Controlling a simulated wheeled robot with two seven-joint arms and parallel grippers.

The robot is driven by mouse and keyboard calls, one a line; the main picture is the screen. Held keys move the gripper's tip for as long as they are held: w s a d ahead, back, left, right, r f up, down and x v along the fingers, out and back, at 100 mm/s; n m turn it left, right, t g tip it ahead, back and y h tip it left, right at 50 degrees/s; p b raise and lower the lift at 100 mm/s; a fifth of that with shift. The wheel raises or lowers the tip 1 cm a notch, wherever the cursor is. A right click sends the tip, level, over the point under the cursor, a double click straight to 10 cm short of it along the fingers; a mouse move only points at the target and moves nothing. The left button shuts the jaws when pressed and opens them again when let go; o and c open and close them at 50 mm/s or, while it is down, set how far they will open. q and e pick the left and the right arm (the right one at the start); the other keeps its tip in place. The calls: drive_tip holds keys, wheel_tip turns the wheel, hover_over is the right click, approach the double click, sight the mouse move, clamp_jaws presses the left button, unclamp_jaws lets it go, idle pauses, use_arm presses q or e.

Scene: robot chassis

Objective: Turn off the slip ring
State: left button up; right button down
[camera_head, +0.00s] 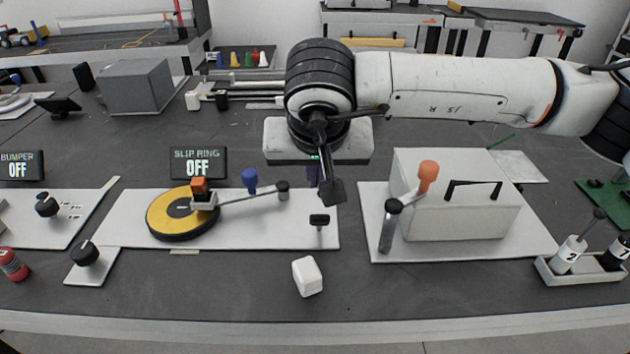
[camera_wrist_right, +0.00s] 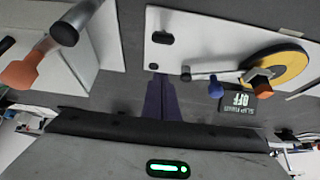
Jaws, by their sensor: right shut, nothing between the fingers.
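The slip ring (camera_head: 160,216) is a yellow and black disc on a white base plate, with an orange-topped block and an arm carrying a blue knob (camera_head: 250,180). The sign (camera_head: 198,163) behind it reads "SLIP RING OFF". A small black T-shaped switch (camera_head: 319,220) stands at the right end of the plate. My right gripper (camera_head: 331,190) is shut and empty, above and behind this switch and apart from it. In the right wrist view the disc (camera_wrist_right: 280,68), the switch (camera_wrist_right: 162,38) and the sign (camera_wrist_right: 238,100) also show. My left gripper is not in view.
A white box (camera_head: 455,215) with an orange-topped lever (camera_head: 428,176) stands to the right. A white block (camera_head: 307,276) lies in front of the plate. A black knob (camera_head: 87,252) and a "BUMPER OFF" sign (camera_head: 22,166) are at left. The front table strip is mostly clear.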

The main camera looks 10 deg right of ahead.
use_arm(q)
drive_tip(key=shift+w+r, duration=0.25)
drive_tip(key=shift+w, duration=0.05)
use_arm(e)
drive_tip(key=v, duration=0.9)
drive_tip(key=shift+r, duration=0.25)
drive_tip(key=shift+s+a, duration=0.1)
